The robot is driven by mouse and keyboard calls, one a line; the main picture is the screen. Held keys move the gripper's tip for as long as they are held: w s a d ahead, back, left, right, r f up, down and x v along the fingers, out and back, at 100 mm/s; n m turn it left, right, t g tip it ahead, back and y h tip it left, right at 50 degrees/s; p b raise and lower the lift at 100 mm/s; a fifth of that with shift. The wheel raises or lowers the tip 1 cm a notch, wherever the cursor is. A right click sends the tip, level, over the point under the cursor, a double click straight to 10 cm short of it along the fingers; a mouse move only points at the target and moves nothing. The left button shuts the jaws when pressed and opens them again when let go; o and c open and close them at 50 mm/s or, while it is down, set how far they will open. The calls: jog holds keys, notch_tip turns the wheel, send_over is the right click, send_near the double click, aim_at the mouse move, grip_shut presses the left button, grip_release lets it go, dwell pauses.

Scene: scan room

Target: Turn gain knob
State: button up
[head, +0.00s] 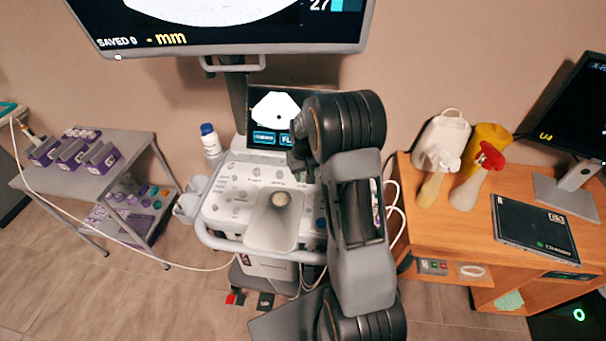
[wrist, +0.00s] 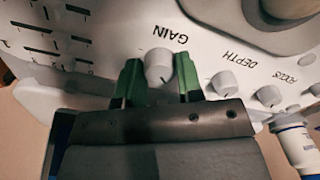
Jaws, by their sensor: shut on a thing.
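The gain knob (wrist: 159,65) is a small light-grey dial on the white control panel (wrist: 120,30), below the printed word GAIN, which appears upside down in the wrist view. My gripper (wrist: 158,77) has its two green fingers on either side of the knob and is shut on it. The knob's pointer mark is hard to make out. In the head view my arm reaches over the right part of the ultrasound console (head: 222,208), and the gain knob cannot be picked out there.
The depth knob (wrist: 224,82) and focus knob (wrist: 268,96) sit right of the gripper in the wrist view. A blue-capped bottle (head: 211,140) stands by the console's left side. A wooden desk (head: 440,225) with spray bottles is at right, a grey cart (head: 110,165) at left.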

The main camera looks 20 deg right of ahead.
aim_at(303, 175)
jog(key=o, duration=0.9)
notch_tip(303, 175, up, 14)
jog(key=shift+f+b, duration=0.1)
jog(key=shift+b, duration=0.3)
jog(key=shift+w, duration=0.1)
jog(key=s+a+r+t, duration=0.1)
jog(key=s+a, duration=0.2)
jog(key=s, duration=0.4)
jog(key=s+a+r+t, duration=0.1)
jog(key=s+a, duration=0.3)
jog(key=s, duration=0.3)
jog(key=s+a+t, duration=0.1)
jog(key=s+a, duration=0.2)
jog(key=s, duration=0.3)
jog(key=shift+s+a+r+n+t, duration=0.35)
jog(key=shift+s+r+n+t, duration=0.05)
